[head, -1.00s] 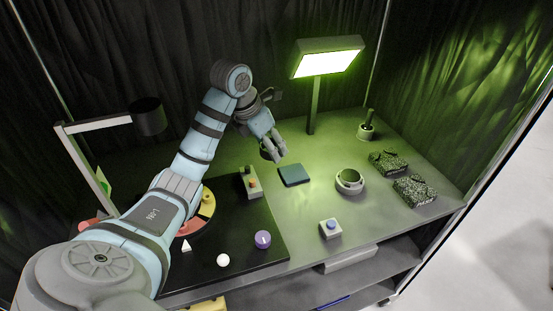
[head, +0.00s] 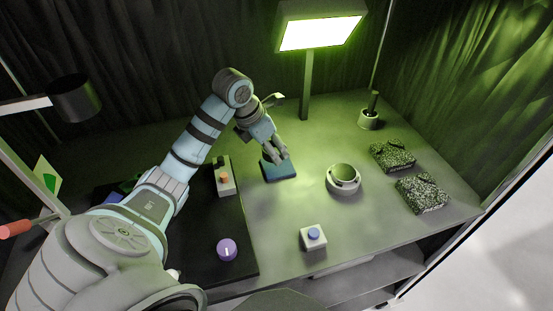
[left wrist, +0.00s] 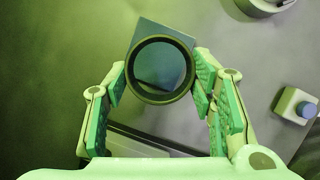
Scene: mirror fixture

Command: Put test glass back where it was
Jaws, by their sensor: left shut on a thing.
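The test glass (left wrist: 160,98) appears in the left wrist view as a round, dark-rimmed piece with a see-through centre. My left gripper (head: 276,157) is shut on it, with a finger on each side of the rim (left wrist: 160,75). A dark blue square pad (head: 281,174) lies on the table under the gripper in the head view. In the left wrist view the pad (left wrist: 150,30) shows behind the glass and through it. I cannot tell whether the glass touches the pad. In the head view the fingers mostly hide the glass. My right gripper is not in view.
A round ring-shaped holder (head: 344,190) stands right of the pad. A box with a blue button (head: 313,237) is in front. A control box (head: 224,178) and a purple knob (head: 227,250) are left. Two speckled blocks (head: 392,155) lie right. A lit lamp (head: 320,32) stands behind.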

